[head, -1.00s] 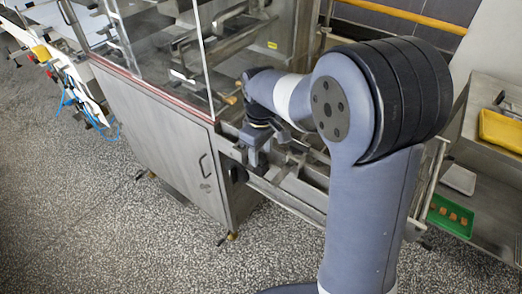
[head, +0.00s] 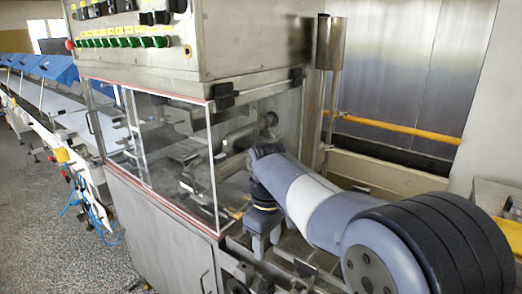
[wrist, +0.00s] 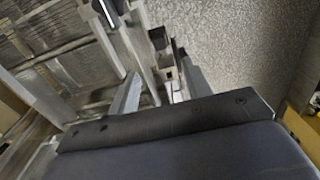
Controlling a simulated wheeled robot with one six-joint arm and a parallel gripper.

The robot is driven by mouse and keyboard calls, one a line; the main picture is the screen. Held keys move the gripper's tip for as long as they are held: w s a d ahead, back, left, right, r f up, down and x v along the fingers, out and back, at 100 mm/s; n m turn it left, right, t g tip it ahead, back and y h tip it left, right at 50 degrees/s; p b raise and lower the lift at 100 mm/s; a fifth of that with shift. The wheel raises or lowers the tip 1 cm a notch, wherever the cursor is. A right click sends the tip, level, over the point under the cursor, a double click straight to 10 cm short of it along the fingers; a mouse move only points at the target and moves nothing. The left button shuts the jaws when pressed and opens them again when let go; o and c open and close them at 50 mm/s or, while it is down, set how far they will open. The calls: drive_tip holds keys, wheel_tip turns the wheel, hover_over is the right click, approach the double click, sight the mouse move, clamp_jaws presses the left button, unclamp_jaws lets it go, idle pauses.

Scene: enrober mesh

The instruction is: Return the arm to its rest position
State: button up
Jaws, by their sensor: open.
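In the head view my arm reaches from the lower right towards the machine, with its elbow low at the right. My gripper (head: 262,243) points down over the metal rails beside the machine's front right corner. In the wrist view my gripper (wrist: 160,90) shows two grey fingers standing apart beyond the dark palm edge, with nothing held between them. The enrober machine (head: 160,240) has clear panels and a steel lower cabinet, just left of my gripper.
Metal rails (head: 300,262) run under my gripper, close to it. A control panel (head: 120,30) with green switches overhangs the clear guard (head: 170,140). A yellow pipe (head: 400,130) crosses the back wall. A conveyor (head: 50,110) runs off to the left; speckled floor (head: 50,220) lies open there.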

sight(266, 276)
drive_tip(key=shift+f, duration=0.15)
wheel_tip(266, 276, down, 11)
drive_tip(key=shift+r, duration=0.15)
drive_tip(key=shift+r+p, duration=0.35)
drive_tip(key=shift+r, duration=0.05)
